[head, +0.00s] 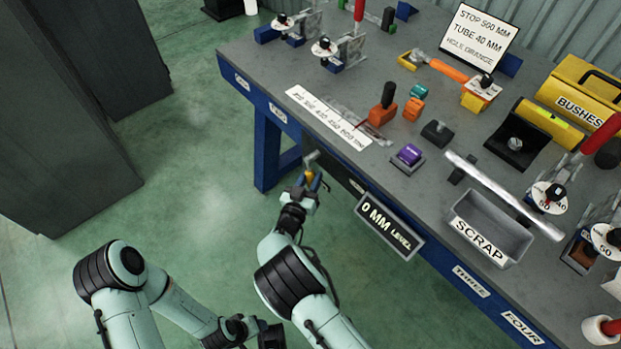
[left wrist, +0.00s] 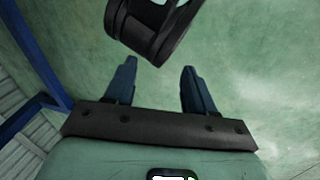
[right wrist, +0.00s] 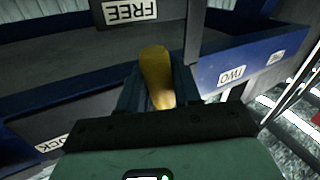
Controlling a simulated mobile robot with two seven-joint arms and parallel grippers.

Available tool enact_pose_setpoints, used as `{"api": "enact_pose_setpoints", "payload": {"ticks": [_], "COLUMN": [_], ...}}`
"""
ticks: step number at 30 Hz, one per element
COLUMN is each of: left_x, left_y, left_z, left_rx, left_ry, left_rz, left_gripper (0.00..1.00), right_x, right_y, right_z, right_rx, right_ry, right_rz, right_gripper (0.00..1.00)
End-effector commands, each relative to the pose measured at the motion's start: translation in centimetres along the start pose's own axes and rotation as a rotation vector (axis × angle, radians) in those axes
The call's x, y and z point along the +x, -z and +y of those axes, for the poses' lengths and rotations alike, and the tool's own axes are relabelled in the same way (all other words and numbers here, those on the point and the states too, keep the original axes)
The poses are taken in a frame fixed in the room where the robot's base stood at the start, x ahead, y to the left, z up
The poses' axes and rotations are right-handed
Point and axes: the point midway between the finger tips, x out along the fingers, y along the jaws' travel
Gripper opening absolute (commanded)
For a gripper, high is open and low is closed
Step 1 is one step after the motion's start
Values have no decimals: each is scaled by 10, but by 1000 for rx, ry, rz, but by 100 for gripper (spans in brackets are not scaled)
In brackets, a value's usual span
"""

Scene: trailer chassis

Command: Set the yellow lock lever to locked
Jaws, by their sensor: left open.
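The yellow lock lever (right wrist: 157,72) shows in the right wrist view between the fingers of my right gripper (right wrist: 158,95). The fingers sit close on both sides of its grip, much nearer together than the left fingers. A FREE label (right wrist: 131,11) is just beyond the lever's end; a partly cut-off label, apparently LOCK (right wrist: 52,144), is at lower left. In the head view my right gripper (head: 311,180) is at the bench's front edge, with a bit of yellow lever (head: 309,176) showing. My left gripper (left wrist: 158,85) is open and empty over the floor.
The grey bench (head: 262,75) has a blue front rail. A level display reading 0 MM (head: 388,226) hangs on the front, right of my right gripper. A scrap bin (head: 488,232) and several fixtures stand on top. Green floor (head: 190,190) is clear to the left.

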Motion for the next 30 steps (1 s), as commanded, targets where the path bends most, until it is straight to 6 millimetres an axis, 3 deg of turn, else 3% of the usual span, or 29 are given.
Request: {"api": "enact_pose_setpoints", "payload": {"ticks": [7,15,21,30], "left_x": [-10,-58,-74,-73], "left_y": [-10,-62,-70,-71], "left_z": [3,17,18,18], "left_rx": [3,15,13,12], "left_ry": [-2,-7,0,2], "left_rz": [-28,-186,-219,-224], "left_gripper": [54,54,54,54], "right_x": [-2,-11,-15,-16], "right_y": [3,11,13,10], "right_z": [4,24,31,32], "right_rx": [-40,-285,-415,-443], "right_ry": [2,21,33,35], "right_rz": [-22,-150,-216,-228], "right_gripper": [0,0,0,0]}}
